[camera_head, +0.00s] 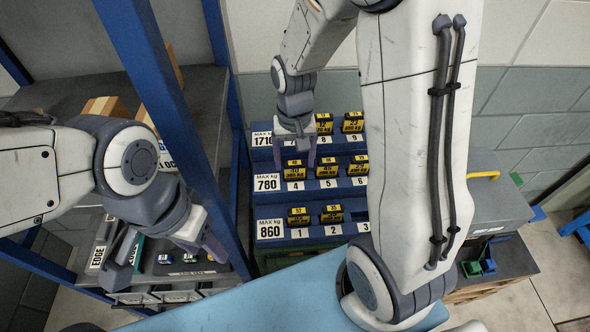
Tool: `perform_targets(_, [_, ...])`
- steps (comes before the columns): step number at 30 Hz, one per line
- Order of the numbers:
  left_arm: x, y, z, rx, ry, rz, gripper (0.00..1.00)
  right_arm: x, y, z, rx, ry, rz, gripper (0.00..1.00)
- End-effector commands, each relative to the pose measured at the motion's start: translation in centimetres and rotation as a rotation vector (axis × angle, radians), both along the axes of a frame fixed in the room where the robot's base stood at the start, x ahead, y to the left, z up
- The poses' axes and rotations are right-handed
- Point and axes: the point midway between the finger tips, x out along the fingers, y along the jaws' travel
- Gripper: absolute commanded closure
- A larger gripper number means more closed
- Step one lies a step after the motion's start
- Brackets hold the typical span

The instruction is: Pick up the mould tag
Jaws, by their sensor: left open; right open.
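Several yellow-and-black mould tags stand on a stepped blue rack (262,211) with numbered places. In the top row, tags are above 8 (323,124) and 9 (352,122). In the middle row, tags are above 4 (296,169), 5 (327,167) and 6 (358,165). In the bottom row, tags are above 1 (299,217) and 2 (332,214); my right arm hides the space above 3. My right gripper (296,154) is open, pointing down at the rack's left side, near the tag above 4. My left gripper (169,252) is open over the shelf at left.
Blue posts (165,90) of a shelf rack stand between my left arm and the stepped rack. Two small toy-like cars (190,258) lie on the lower shelf. A grey case (487,195) with a yellow handle and a green holder (479,262) are at right. A light blue surface (270,300) is in front.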

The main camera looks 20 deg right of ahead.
Motion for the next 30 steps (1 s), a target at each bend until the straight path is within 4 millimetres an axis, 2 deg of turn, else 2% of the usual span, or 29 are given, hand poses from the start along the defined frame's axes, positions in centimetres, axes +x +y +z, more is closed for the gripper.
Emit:
perform_targets(3, [0.0, 0.0, 0.5, 0.0, 0.0, 0.0, 0.5, -0.1, 0.0, -1.5, 0.0, 0.003, 0.0, 0.2])
perform_targets(6, [0.0, 0.0, 0.6, 0.0, 0.0, -0.001, 0.5, 0.0, 0.0, -2.2, 0.0, 0.001, 0.0, 0.2])
perform_targets(13, [0.0, 0.0, 0.5, 0.0, 0.0, -0.001, 0.5, 0.0, 0.0, -2.3, 0.0, -0.001, 0.001, 0.2])
perform_targets(17, [0.0, 0.0, 0.5, 0.0, 0.0, -0.001, 0.5, 0.0, 0.0, -2.3, 0.0, -0.001, 0.001, 0.7])
perform_targets(18, [0.0, 0.0, 0.5, 0.0, 0.0, -0.001, 0.5, 0.0, 0.0, -2.3, 0.0, -0.001, 0.001, 0.85])
perform_targets(19, [0.0, 0.0, 0.5, 0.0, 0.0, -0.001, 0.5, 0.0, 0.0, -2.3, 0.0, -0.001, 0.001, 0.9])
perform_targets(30, [0.0, 0.0, 0.3, 0.0, 0.0, -0.001, 0.5, 0.1, 0.0, -1.8, 0.0, -0.004, 0.001, 0.9])
